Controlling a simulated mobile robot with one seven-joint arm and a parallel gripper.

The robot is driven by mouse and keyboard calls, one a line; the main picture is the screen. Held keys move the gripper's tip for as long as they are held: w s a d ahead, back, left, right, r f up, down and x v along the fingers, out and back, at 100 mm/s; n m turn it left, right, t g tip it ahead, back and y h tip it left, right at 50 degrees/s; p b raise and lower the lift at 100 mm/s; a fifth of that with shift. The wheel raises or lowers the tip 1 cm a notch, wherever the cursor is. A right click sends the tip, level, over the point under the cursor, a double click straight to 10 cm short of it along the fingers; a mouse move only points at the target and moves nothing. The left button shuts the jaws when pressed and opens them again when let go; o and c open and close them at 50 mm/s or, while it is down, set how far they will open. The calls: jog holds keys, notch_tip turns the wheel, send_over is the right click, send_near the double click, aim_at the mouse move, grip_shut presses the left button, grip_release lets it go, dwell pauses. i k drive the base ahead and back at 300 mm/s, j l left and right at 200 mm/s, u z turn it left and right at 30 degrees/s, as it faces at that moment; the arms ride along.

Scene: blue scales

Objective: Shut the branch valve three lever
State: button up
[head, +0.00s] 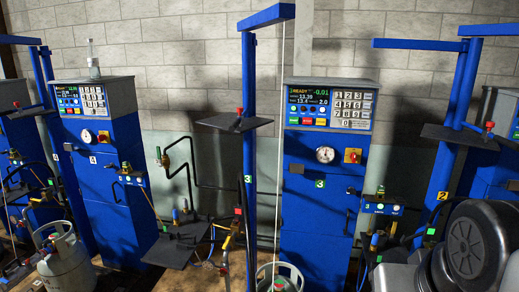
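The blue station marked with a green 3 (319,183) stands right of centre, and its blue post (249,120) has a second green 3 label. Low beside this post are small pipes and fittings, with a small yellow part (226,243) that may be a valve lever. My gripper is not in view; dark rounded links of my arm fill the lower right corner.
Another blue station (97,190) stands at left, with a grey gas cylinder (66,262) before it. A dark tilted platform (175,247) lies between the stations. A cylinder top (281,278) shows at the bottom edge. A post marked 2 (442,195) stands at right.

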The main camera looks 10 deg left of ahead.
aim_at(161, 164)
jog(key=i+j, duration=0.15)
jog(key=j, duration=0.45)
jog(key=i+j+u, duration=0.1)
jog(key=j, duration=0.5)
jog(key=i+j, duration=0.2)
jog(key=j, duration=0.4)
jog(key=i+j+u, duration=0.15)
jog(key=j, duration=0.45)
jog(key=i+j, duration=0.25)
jog(key=j, duration=0.35)
jog(key=i+j+u, duration=0.1)
jog(key=j, duration=0.45)
jog(key=i+j, duration=0.3)
jog(key=j, duration=0.3)
jog(key=i+j+u, duration=0.1)
jog(key=i+j, duration=0.15)
jog(key=j, duration=0.3)
jog(key=i+j, duration=0.15)
jog(key=i, duration=0.1)
